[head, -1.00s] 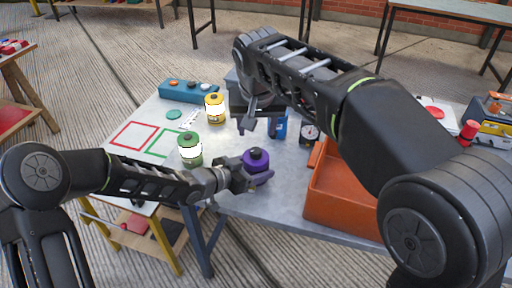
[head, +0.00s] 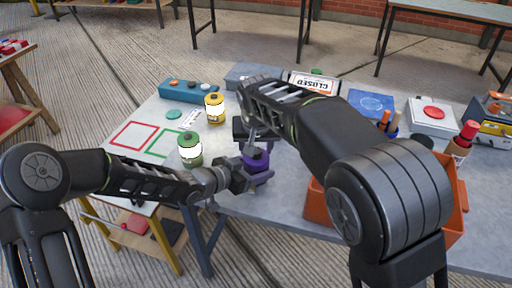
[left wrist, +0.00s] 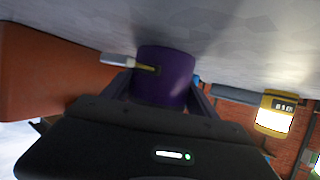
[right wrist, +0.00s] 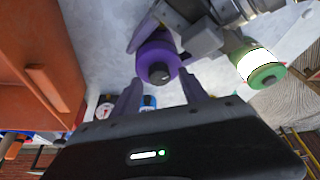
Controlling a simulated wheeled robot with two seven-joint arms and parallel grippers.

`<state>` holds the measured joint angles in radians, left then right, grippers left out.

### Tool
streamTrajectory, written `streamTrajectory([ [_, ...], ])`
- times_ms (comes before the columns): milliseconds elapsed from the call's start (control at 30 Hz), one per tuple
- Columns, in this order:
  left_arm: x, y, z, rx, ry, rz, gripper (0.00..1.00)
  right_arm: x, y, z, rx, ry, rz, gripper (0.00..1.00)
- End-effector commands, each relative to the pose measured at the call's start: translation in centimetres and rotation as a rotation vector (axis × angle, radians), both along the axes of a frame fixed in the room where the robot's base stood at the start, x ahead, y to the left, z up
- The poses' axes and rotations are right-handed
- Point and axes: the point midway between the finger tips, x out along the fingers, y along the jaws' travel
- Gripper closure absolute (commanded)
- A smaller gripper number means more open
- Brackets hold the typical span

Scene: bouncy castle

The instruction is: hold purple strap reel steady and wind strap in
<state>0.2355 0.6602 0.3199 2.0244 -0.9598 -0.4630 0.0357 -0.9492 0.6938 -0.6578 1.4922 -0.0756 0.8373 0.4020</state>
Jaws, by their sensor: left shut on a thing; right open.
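The purple strap reel (head: 260,160) stands near the table's front edge, partly hidden by my grippers. My left gripper (head: 248,177) is shut on its body from the left. The left wrist view shows the reel (left wrist: 168,82) between the fingers, with a short yellowish strap (left wrist: 145,67) and a pale end piece (left wrist: 117,60) sticking out sideways. My right gripper (head: 252,146) is above the reel. In the right wrist view its open fingers point at the reel (right wrist: 155,52) and its dark top knob (right wrist: 158,72), with nothing gripped.
A green-capped canister (head: 190,150) stands just left of the reel, a yellow one (head: 215,109) behind it. An orange bin (head: 318,207) is to the right, partly behind my right arm. A teal block (head: 188,91) and a closed sign (head: 314,83) are at the back.

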Motion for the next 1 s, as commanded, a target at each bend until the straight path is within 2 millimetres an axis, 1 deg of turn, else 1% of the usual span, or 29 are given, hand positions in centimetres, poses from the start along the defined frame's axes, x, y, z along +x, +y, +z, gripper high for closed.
streamTrajectory([
  [100, 0.01, -0.01, 0.03, -0.001, -0.001, 0.000, 0.98, 0.23, -0.05, -0.55, -0.001, 0.000, -0.001, 0.48],
  [367, 0.01, -0.02, 0.02, -0.001, -0.001, 0.000, 0.98, 0.27, -0.03, -0.59, 0.000, 0.000, -0.001, 0.48],
  [1000, 0.01, 0.00, 0.02, 0.000, 0.000, 0.000, 0.98, 0.26, -0.03, -0.57, 0.000, 0.000, -0.001, 1.00],
])
